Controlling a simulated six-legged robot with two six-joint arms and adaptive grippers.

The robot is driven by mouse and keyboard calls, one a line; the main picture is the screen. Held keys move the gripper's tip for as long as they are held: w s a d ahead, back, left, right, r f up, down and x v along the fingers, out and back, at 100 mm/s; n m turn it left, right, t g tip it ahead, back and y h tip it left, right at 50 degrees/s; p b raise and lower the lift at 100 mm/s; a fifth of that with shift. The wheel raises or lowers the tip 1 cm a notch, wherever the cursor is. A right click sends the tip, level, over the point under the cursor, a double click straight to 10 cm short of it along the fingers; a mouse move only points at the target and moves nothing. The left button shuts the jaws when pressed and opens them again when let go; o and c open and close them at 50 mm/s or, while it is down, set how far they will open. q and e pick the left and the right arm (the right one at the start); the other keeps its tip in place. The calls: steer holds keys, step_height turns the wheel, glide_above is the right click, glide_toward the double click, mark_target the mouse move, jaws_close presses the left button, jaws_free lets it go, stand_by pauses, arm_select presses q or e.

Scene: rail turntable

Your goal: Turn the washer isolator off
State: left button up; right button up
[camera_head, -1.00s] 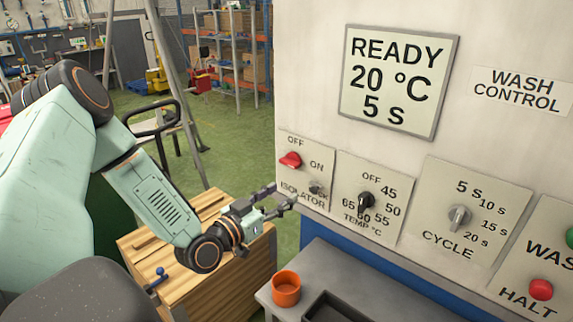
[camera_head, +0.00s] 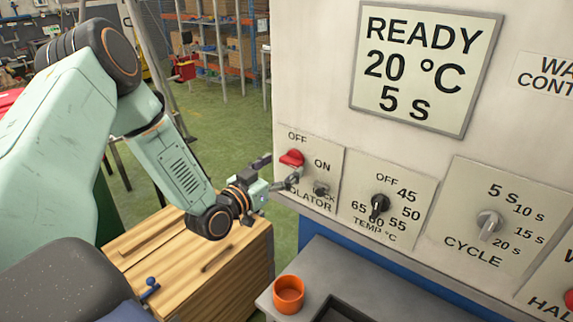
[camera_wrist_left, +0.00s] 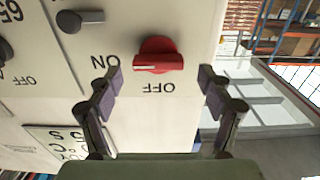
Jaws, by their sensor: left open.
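The washer isolator is a red knob (camera_head: 291,158) on a pale panel (camera_head: 333,160), with OFF above it and ON to its lower right. In the left wrist view, which is upside down, the red knob (camera_wrist_left: 157,55) shows its bar lying roughly level, one end facing ON. My left gripper (camera_head: 277,172) is open close to the knob in the head view. In the wrist view its open fingers (camera_wrist_left: 160,80) are spread to either side of the knob, apparently not touching it. My right gripper is not in view.
A small grey lock knob (camera_head: 321,188) sits just right of the isolator. A black temperature knob (camera_head: 379,206) and a grey cycle knob (camera_head: 489,224) follow. Below are an orange cup (camera_head: 289,294) on a grey bench and a wooden crate (camera_head: 235,270).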

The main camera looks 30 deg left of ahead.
mark_target(292, 161)
arm_select(q)
steer(key=shift+w+d, duration=0.25)
steer(key=shift+w, duration=0.8)
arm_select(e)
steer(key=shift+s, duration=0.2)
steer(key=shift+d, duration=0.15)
arm_select(q)
steer(key=c, duration=1.2)
steer(key=shift+o, duration=0.2)
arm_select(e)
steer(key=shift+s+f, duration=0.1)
